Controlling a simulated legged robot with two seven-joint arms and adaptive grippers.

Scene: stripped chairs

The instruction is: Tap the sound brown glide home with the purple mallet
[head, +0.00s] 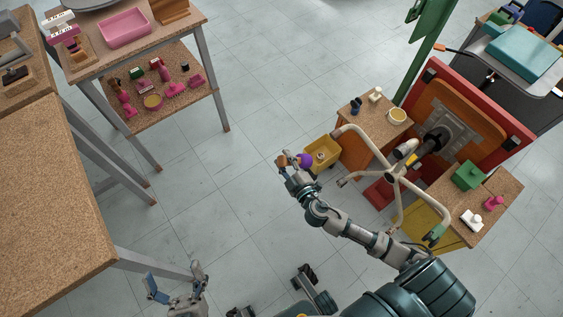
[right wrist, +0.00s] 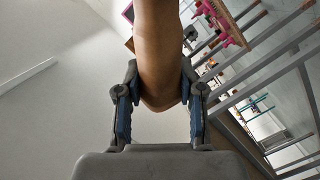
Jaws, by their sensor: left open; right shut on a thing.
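The purple mallet (head: 304,160) is in my right gripper (head: 289,167), held in the air left of the upturned chair base (head: 395,170). In the right wrist view its brown handle (right wrist: 158,50) stands between the two fingers of my right gripper (right wrist: 160,103), which is shut on it. The base's legs spread outward; one leg tip (head: 342,183) is near my right forearm and another tip (head: 437,235) looks green. I cannot clearly tell the brown glide at this size. My left gripper (head: 177,284) is open and empty at the bottom left, far from the chair.
A yellow bin (head: 322,153) lies just right of the mallet. A side table (head: 375,117) and another table (head: 490,205) with a green box (head: 467,176) flank the chair base. A large brown table (head: 50,200) is at left. Open floor lies between.

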